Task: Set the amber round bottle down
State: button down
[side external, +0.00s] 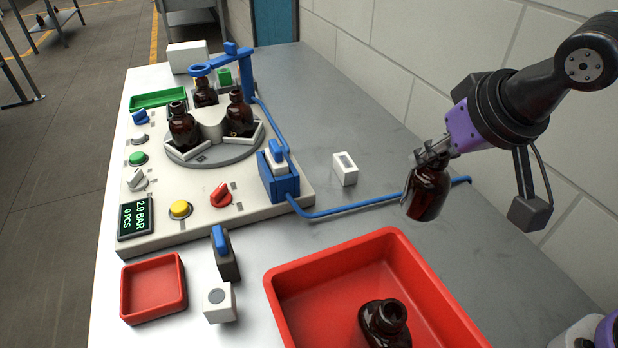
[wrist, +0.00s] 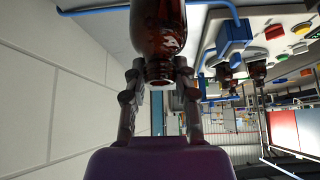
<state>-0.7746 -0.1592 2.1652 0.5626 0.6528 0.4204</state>
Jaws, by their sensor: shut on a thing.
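My gripper (side external: 432,152) is shut on the amber round bottle (side external: 427,194) by its neck and holds it slightly tilted, apparently above the grey table at the right. In the wrist view the bottle (wrist: 158,35) is between the two fingers of my gripper (wrist: 160,85), and its far end runs out of the picture. Several more amber bottles (side external: 183,128) stand on the round turntable (side external: 190,158) of the white machine.
The white machine panel (side external: 160,230) carries knobs, buttons and a display. A blue hose (side external: 345,211) crosses the table below and left of my gripper. A white block (side external: 345,169) lies nearby. A small red tray (side external: 152,288) stands front left. The wall (side external: 400,60) is close behind. The table's far right strip is clear.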

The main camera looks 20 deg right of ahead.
jog(key=w+d+f, duration=0.6)
jog(key=d+f, duration=0.1)
jog(key=f, duration=0.2)
jog(key=shift+f, duration=0.35)
jog(key=shift+d, duration=0.1)
jog(key=shift+f, duration=0.15)
jog(key=c, duration=0.6)
grip_release()
jog(key=shift+c, duration=0.2)
